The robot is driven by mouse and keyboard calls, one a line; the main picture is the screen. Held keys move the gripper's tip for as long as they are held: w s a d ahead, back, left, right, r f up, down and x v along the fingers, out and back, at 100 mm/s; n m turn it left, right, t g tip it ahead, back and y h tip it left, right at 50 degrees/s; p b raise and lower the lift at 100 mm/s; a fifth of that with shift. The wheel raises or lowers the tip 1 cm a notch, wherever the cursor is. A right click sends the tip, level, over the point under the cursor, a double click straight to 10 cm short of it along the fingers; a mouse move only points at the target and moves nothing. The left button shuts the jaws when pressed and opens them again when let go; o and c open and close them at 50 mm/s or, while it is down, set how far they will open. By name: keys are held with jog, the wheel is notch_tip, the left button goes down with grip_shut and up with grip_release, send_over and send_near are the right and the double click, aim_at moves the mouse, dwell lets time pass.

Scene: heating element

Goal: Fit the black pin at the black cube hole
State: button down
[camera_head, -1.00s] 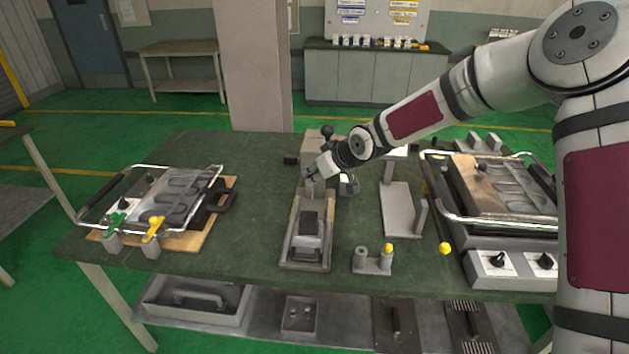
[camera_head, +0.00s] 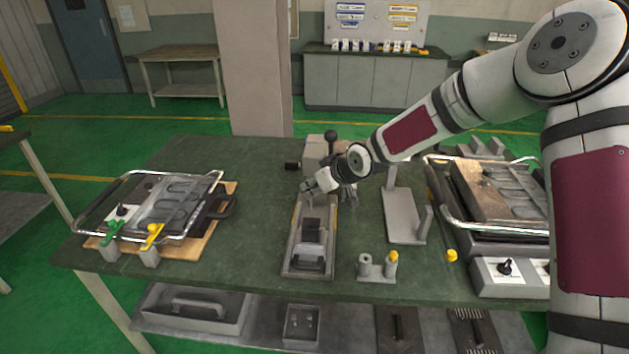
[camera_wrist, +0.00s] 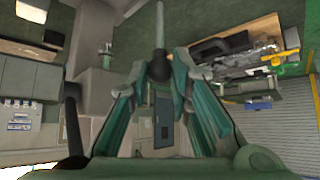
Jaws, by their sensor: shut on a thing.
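My gripper (camera_head: 306,188) hangs near the far end of a grey tray fixture (camera_head: 290,258) in the head view. In the wrist view my green fingers (camera_wrist: 160,76) are closed around a black ball-shaped head (camera_wrist: 160,68) with a pale grey rod (camera_wrist: 160,25), which seems to be the pin. The pin cannot be made out clearly in the head view. A black block (camera_head: 311,228), probably the black cube, sits in the tray, on the near side of my gripper. Its hole cannot be made out.
A grey fixture with a black-knobbed lever (camera_head: 331,135) stands behind my gripper. A grey stand (camera_head: 404,218) and a holder with two posts (camera_head: 376,268) lie right. A framed heating panel (camera_head: 160,205) lies left. The table between panel and tray is clear.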

jog(key=shift+f+b, duration=0.3)
jog(key=shift+f, duration=0.85)
jog(key=shift+f+b, duration=1.35)
jog(key=shift+f, duration=2.3)
dwell(0.7)
jog(key=c, duration=1.4)
grip_release()
jog(key=shift+o, duration=0.2)
jog(key=v, duration=1.2)
jog(key=shift+d+r, duration=0.1)
